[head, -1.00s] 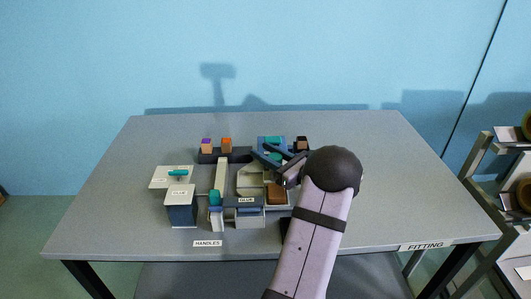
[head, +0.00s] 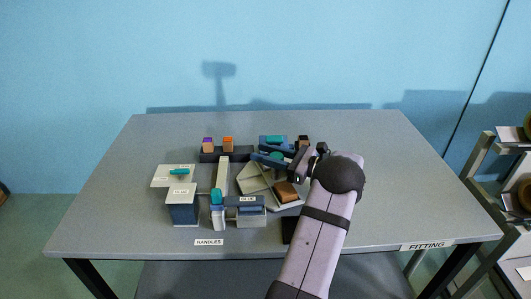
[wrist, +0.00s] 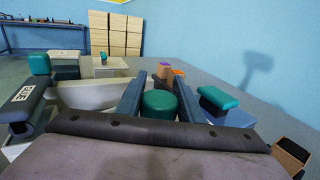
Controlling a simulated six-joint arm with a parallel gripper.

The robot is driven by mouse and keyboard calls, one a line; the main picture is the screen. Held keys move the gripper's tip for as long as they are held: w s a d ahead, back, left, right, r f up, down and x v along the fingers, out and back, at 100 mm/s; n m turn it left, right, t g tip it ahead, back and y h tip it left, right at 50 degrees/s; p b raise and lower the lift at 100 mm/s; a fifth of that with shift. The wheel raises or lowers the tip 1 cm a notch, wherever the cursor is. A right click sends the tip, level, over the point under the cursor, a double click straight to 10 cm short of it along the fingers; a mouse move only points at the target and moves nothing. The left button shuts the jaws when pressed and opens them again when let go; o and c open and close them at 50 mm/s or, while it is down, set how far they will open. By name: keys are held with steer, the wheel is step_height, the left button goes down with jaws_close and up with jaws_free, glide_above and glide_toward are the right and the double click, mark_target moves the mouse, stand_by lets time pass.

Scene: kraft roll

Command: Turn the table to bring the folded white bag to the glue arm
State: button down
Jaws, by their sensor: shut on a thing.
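The turntable (head: 255,182) is a pale tray with raised dividers in the middle of the bench. A brown block-like piece (head: 286,191) sits in its front right part. My gripper (head: 272,158) reaches over its back right side. In the wrist view my gripper (wrist: 159,84) has its two dark fingers on either side of a round teal knob (wrist: 159,104), shut on it. The glue arm, a dark blue piece with a pale base (head: 250,208), stands at the turntable's front edge; its GLUE label shows in the wrist view (wrist: 22,92). I cannot make out a folded white bag for certain.
A dark box labelled GLUE (head: 181,207) and a white plate with a teal handle (head: 160,181) stand at left. Purple-topped (head: 207,145) and orange-topped (head: 228,145) blocks stand behind. A blue piece with a teal top (head: 273,140) is at the back.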

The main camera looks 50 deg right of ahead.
steer(key=shift+s+a+f+n+g+y, duration=0.15)
steer(key=shift+n+g+y, duration=0.4)
steer(key=shift+y, duration=0.3)
steer(key=shift+s+a+r+n+g+y, duration=0.1)
steer(key=shift+a+n+g+y, duration=0.15)
steer(key=shift+n+y, duration=0.5)
steer(key=shift+s+a+f+n+g+y, duration=0.1)
steer(key=shift+n+g+y, duration=0.4)
steer(key=shift+y, duration=0.4)
steer(key=shift+s+a+n+g+y, duration=0.1)
steer(key=shift+a+n+g+y, duration=0.05)
steer(key=shift+n+g+y, duration=0.4)
steer(key=shift+s+a+n+g+y, duration=0.15)
steer(key=shift+n+g+y, duration=0.25)
steer(key=shift+y, duration=0.25)
steer(key=shift+w, duration=0.1)
steer(key=c, duration=1.5)
jaws_free()
steer(key=shift+r, duration=0.2)
steer(key=shift+r+p, duration=2.3)
steer(key=shift+r, duration=2.7)
